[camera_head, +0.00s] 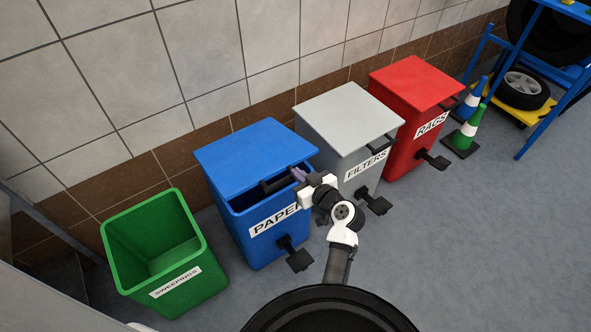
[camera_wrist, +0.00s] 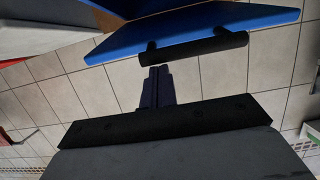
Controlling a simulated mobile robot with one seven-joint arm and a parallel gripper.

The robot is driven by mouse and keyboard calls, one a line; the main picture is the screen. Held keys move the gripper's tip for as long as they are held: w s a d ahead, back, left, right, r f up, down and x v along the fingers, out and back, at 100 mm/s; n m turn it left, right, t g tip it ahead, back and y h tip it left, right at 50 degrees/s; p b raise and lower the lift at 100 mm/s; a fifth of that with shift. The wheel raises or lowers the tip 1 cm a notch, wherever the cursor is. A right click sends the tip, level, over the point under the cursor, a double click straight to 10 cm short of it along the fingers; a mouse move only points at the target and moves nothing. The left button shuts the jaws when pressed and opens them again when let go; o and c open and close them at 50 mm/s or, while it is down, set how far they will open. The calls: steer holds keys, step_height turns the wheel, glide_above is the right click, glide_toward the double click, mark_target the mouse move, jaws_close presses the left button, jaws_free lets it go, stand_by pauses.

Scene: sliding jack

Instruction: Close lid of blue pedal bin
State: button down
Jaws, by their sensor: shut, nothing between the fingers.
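The blue bin (camera_head: 243,229) is labelled PAPER and stands against the wall. Its blue lid (camera_head: 245,153) is partly open, with a dark gap showing below the lid's front edge. A black bar handle (camera_head: 274,186) is on the lid's front edge. In the wrist view I see the lid (camera_wrist: 190,32) and the handle (camera_wrist: 205,48). My gripper (camera_head: 298,175) is at the lid's front right, beside the handle. Its fingers (camera_wrist: 158,72) are shut and empty, close to the handle; I cannot tell whether they touch it. The black pedal (camera_head: 299,260) sticks out at the bin's front.
An open green bin (camera_head: 165,280) stands to the left. A grey FILTERS bin (camera_head: 345,120) and a red RAGS bin (camera_head: 412,90), both with lids down, stand to the right. Further right are cones (camera_head: 466,130) and a blue rack (camera_head: 545,80). The floor in front is clear.

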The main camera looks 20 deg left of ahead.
step_height(320, 180, down, 8)
steer(key=s+d+b, duration=0.1)
steer(key=b, duration=0.6)
steer(key=shift+s+d, duration=0.15)
steer(key=shift+d, duration=0.2)
steer(key=shift+r, duration=0.25)
